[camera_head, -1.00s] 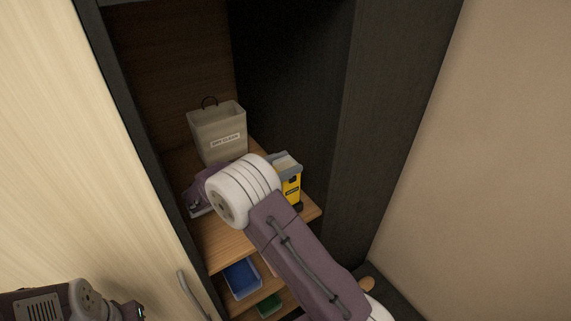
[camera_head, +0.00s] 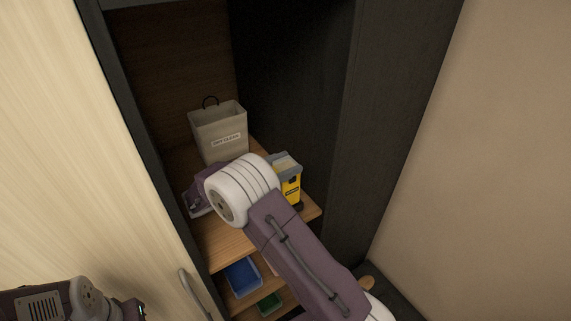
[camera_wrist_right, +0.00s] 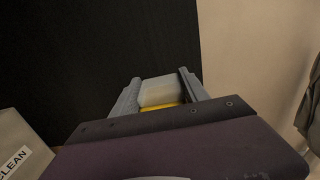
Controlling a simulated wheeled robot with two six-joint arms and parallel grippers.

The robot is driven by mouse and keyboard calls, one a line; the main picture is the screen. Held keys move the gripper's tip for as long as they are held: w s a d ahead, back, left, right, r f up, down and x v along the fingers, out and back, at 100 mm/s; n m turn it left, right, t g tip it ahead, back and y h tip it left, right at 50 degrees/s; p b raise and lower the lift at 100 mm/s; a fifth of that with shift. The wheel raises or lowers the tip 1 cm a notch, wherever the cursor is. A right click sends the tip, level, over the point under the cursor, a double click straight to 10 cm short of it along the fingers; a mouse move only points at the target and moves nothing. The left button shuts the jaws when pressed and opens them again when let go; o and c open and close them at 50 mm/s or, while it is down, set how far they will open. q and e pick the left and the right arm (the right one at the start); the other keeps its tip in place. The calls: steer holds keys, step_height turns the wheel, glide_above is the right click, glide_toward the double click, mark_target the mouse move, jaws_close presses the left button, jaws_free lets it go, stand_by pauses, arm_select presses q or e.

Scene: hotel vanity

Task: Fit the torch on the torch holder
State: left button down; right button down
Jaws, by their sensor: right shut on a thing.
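A yellow block-shaped thing with a pale grey top, which I take to be the torch (camera_head: 290,188), is at the right side of the cupboard shelf. My right gripper (camera_head: 286,160) is shut on it, its grey fingers on either side of the top. In the right wrist view the pale top and a yellow strip of the torch (camera_wrist_right: 162,94) show between the fingers of the gripper (camera_wrist_right: 160,92). A dark part shows under the torch; I cannot tell whether it is the holder. My left gripper (camera_head: 130,309) is at the bottom left, its fingers not clear.
A grey bin marked with "CLEAN" (camera_head: 218,130) stands on the wooden shelf (camera_head: 225,245), left of the torch. A blue tray (camera_head: 242,277) and a green tray (camera_head: 269,303) are below. The dark cupboard wall (camera_head: 295,80) is close behind the torch. A pale door (camera_head: 75,150) stands left.

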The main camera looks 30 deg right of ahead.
stand_by(0.7)
steer(key=shift+f+b, duration=0.3)
steer(key=shift+f, duration=0.5)
steer(key=shift+f+b, duration=0.35)
steer(key=shift+f, duration=0.4)
stand_by(0.4)
steer(key=shift+c, duration=2.4)
jaws_free()
steer(key=r, duration=0.1)
steer(key=r+b, duration=0.1)
steer(key=r, duration=0.1)
steer(key=r+b, duration=0.1)
steer(key=shift+s+d+r, duration=0.15)
steer(key=shift+s+d, duration=0.05)
steer(key=shift+s, duration=0.1)
steer(key=s+d+r+b, duration=0.3)
steer(key=s+d+r, duration=0.2)
steer(key=s, duration=0.4)
steer(key=shift+s+r, duration=0.4)
steer(key=shift+r, duration=0.45)
